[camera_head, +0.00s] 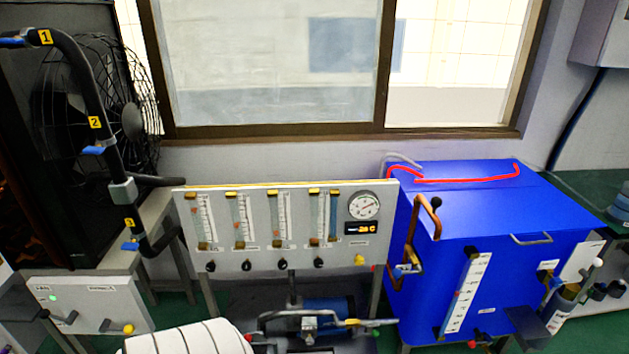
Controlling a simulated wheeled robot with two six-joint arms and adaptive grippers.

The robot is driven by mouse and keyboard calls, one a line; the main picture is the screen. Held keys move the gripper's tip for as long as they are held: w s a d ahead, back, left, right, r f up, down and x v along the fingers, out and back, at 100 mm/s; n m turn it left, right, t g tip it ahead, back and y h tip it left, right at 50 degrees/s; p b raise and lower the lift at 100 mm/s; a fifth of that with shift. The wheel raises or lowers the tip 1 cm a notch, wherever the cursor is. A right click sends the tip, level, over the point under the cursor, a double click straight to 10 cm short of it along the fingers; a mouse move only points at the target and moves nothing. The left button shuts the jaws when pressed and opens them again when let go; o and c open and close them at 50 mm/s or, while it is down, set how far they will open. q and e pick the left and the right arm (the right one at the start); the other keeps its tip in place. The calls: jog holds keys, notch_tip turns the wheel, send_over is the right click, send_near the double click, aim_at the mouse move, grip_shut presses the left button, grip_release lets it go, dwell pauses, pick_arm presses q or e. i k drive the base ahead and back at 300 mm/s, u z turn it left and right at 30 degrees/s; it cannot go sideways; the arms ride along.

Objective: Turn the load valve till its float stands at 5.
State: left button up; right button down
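A grey panel (225,258) in the middle carries several upright flow tubes with scales and yellow end fittings. The tubes include a left one (204,220), a second (239,220), a third (277,219) and a pair at the right (323,217). Black valve knobs sit along the panel's lower edge, among them the left knob (210,265) and the right knob (319,263). A yellow knob (359,259) is further right. The labels are too small to read, so I cannot tell which is the load valve or where its float stands. Neither gripper is in view.
A round gauge (364,206) and a lit display (360,228) are on the panel. A blue tank (480,215) with a white scale (466,290) stands at right. A black fan (125,120) and numbered pipe (95,105) are at left. A ribbed white cylinder (190,340) lies in front.

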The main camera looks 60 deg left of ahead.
aim_at(282, 265)
jog(key=u, duration=0.55)
jog(key=i, duration=0.85)
jog(key=u, duration=0.85)
